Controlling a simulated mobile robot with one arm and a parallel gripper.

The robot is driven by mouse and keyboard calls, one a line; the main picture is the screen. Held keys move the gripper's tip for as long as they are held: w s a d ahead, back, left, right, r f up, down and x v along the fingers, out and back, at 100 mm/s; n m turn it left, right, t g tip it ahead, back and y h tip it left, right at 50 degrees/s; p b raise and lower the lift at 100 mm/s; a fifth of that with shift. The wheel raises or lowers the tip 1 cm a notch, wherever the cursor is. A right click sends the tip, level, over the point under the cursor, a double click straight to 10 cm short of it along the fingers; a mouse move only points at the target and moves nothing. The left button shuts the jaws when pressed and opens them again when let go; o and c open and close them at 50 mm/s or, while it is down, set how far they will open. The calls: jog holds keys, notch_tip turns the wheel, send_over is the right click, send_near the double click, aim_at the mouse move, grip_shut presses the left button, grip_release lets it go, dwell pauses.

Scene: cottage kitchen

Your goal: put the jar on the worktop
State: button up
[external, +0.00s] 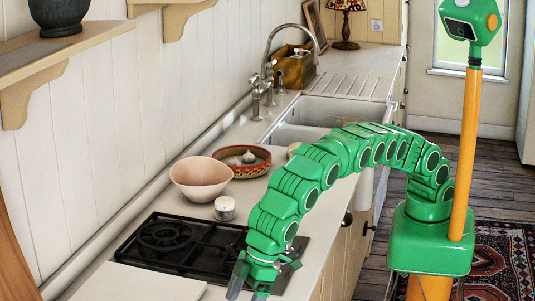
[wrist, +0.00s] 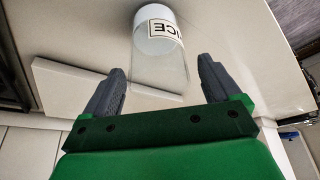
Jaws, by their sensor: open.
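The jar (wrist: 159,40) shows in the wrist view as a clear glass body with a white part at its far end and a label reading "ICE". It is over the pale worktop (wrist: 235,60) and appears to rest on it, though its contact is not clear. My gripper (wrist: 162,70) is open, with one finger on each side of the jar's near end and visible gaps. In the external view my gripper (external: 248,291) is low at the bottom edge, by the front of the hob. The labelled jar cannot be made out there.
A black hob (external: 165,240) and a white board (external: 140,283) lie near my gripper. A small white-lidded pot (external: 224,208), a pink bowl (external: 200,178) and a patterned dish (external: 240,160) stand behind the hob. The sink (external: 325,111) is farther back.

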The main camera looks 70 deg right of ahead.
jog(key=v, duration=1.1)
